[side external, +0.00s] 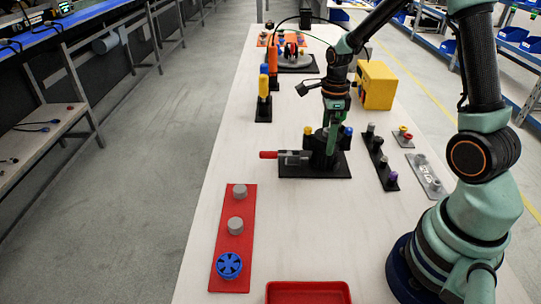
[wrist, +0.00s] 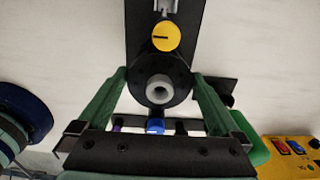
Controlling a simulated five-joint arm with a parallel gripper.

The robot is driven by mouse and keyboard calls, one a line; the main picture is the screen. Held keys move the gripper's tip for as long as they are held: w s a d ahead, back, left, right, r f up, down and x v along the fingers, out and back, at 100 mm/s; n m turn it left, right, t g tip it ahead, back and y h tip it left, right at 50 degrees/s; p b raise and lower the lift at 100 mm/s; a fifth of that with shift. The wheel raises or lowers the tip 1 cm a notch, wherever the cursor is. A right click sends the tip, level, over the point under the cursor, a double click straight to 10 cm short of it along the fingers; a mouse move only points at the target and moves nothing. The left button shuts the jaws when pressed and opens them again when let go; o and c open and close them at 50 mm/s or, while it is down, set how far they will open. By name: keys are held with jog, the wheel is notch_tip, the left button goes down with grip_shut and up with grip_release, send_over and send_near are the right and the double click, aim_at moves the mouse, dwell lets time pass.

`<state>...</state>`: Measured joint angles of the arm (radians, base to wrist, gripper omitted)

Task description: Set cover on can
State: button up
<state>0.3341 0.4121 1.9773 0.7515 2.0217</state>
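A black round can-like body (side external: 320,152) stands on a black base plate (side external: 316,171) in the side view. In the wrist view its dark round top (wrist: 160,75) has a pale grey ring at its middle. I cannot tell whether this top is a separate cover. My gripper (side external: 333,140) points down at this body. In the wrist view the green fingers of my gripper (wrist: 160,75) stand apart, one on each side of the round top; contact is not clear. A yellow knob (side external: 308,131) and a blue knob (side external: 348,131) sit beside the body.
A grey clamp with a red handle (side external: 268,155) is left of the body. A red plate (side external: 234,205) holds grey knobs and a blue wheel (side external: 229,265). A red tray (side external: 308,284) is in front. A black knob strip (side external: 380,160) and yellow box (side external: 376,85) are right.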

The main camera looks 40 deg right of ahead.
dwell(0.5)
notch_tip(320, 180, up, 12)
dwell(0.5)
jog(key=s+a+r+n+t, duration=0.2)
jog(key=a+n, duration=0.4)
jog(key=n, duration=0.7)
jog(key=s+a+r+n+t, duration=0.3)
jog(key=s+a+n, duration=0.3)
jog(key=n, duration=0.8)
jog(key=shift+s+a+r+t, duration=0.15)
jog(key=shift+a+r+t, duration=0.15)
jog(key=shift+a+r, duration=0.1)
